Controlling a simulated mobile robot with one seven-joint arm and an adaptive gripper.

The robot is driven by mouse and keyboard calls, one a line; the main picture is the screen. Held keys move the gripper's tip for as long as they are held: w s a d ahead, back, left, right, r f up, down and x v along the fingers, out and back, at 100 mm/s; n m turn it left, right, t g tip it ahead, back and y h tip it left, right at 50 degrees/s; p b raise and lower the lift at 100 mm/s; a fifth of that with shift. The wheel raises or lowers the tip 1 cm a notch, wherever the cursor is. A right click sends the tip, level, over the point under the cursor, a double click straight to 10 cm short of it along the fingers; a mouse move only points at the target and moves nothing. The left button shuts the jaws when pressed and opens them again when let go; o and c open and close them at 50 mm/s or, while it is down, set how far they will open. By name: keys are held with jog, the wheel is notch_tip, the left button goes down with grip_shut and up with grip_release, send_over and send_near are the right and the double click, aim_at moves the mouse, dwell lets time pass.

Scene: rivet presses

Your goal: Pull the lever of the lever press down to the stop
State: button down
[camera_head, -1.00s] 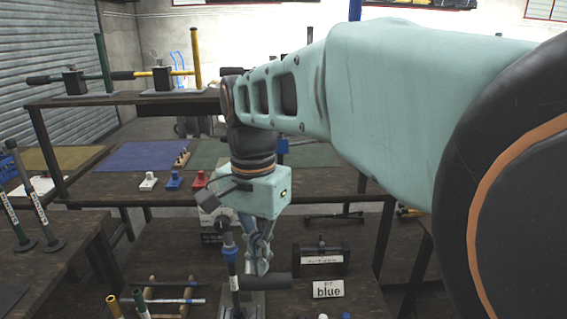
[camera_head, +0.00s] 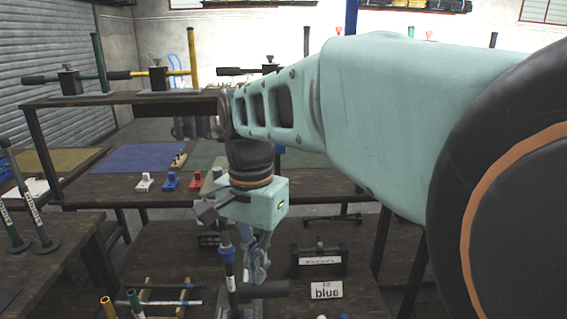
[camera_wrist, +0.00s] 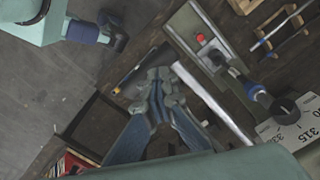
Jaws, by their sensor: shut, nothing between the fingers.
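The lever press stands on the near bench. In the head view its upright rod with a blue band (camera_head: 229,262) and a black horizontal cylinder (camera_head: 264,290) show. I cannot tell surely which part is the lever. In the wrist view I see its pale base plate (camera_wrist: 186,22), a red button (camera_wrist: 200,37) and the blue-banded rod (camera_wrist: 254,90) with a black end. My gripper (camera_head: 261,277) is shut and empty, pointing down just right of the rod. In the wrist view my gripper (camera_wrist: 158,82) lies left of the rod; contact is not clear.
A "fit blue" sign (camera_head: 326,291) and a dark box with a label (camera_head: 320,261) stand right of the press. A wooden rack (camera_head: 165,296) lies left. Other presses (camera_head: 170,75) stand on the back shelf.

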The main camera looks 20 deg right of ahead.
jog(key=shift+f+b, duration=0.95)
jog(key=shift+f, duration=0.5)
jog(key=shift+w+f+b, duration=0.2)
jog(key=shift+f+b, duration=0.25)
jog(key=shift+f, duration=0.3)
jog(key=shift+w+f+b, duration=0.15)
jog(key=shift+f+b, duration=0.25)
jog(key=shift+f, duration=0.3)
jog(key=shift+d+f, duration=0.1)
jog(key=shift+w+f+b, duration=0.25)
jog(key=shift+f+b, duration=0.3)
jog(key=shift+f, duration=0.35)
